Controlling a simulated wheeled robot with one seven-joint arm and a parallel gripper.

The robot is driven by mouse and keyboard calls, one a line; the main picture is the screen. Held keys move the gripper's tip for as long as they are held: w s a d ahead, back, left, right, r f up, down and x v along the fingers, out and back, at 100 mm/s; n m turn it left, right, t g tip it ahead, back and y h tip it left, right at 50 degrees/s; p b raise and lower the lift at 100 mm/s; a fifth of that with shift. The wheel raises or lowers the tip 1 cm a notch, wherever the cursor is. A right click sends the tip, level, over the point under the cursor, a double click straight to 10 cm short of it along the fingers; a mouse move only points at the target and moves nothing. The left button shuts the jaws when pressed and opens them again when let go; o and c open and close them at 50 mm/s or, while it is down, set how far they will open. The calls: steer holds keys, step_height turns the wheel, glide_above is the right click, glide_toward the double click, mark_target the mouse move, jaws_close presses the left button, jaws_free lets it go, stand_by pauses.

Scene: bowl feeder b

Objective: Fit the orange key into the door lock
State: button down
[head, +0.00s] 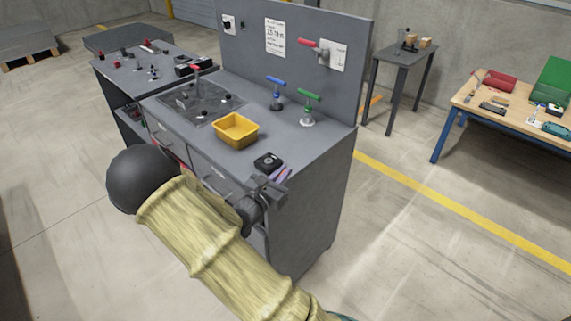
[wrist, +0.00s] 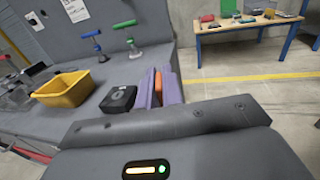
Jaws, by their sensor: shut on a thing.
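My gripper (head: 284,172) is over the front right corner of the grey bench (head: 314,150). In the wrist view its purple fingers (wrist: 163,88) are shut on an orange piece, the orange key (wrist: 158,85), of which only part shows between them. A small black block (head: 268,162) with a round feature on top lies on the bench, just left of the fingers. It also shows in the wrist view (wrist: 118,99). I cannot tell for certain whether this block is the door lock, and no keyhole can be made out.
A yellow bin (head: 236,131) stands left of the black block. Blue-handled (head: 276,92) and green-handled (head: 309,107) fixtures stand behind, before an upright grey panel (head: 300,75) with a red handle (head: 308,43). A wooden table (head: 463,102) with tools stands at the right. Open floor lies between.

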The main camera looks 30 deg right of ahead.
steer(key=s+a+f+n+t+y, duration=0.1)
steer(key=a+f+n+y, duration=0.3)
steer(key=f, duration=0.4)
steer(key=s+a+f+n+t+y, duration=0.1)
steer(key=a+f+n+t+y, duration=0.3)
steer(key=f+y, duration=0.2)
steer(key=s+a+f+n+t+y, duration=0.1)
steer(key=a+f+n+t+y, duration=0.2)
steer(key=f, duration=0.8)
steer(key=a+y, duration=0.2)
steer(key=shift+s+n+y, duration=0.3)
steer(key=shift+s+n, duration=0.05)
steer(key=shift+n, duration=0.05)
steer(key=shift+r, duration=0.1)
steer(key=shift+w, duration=0.1)
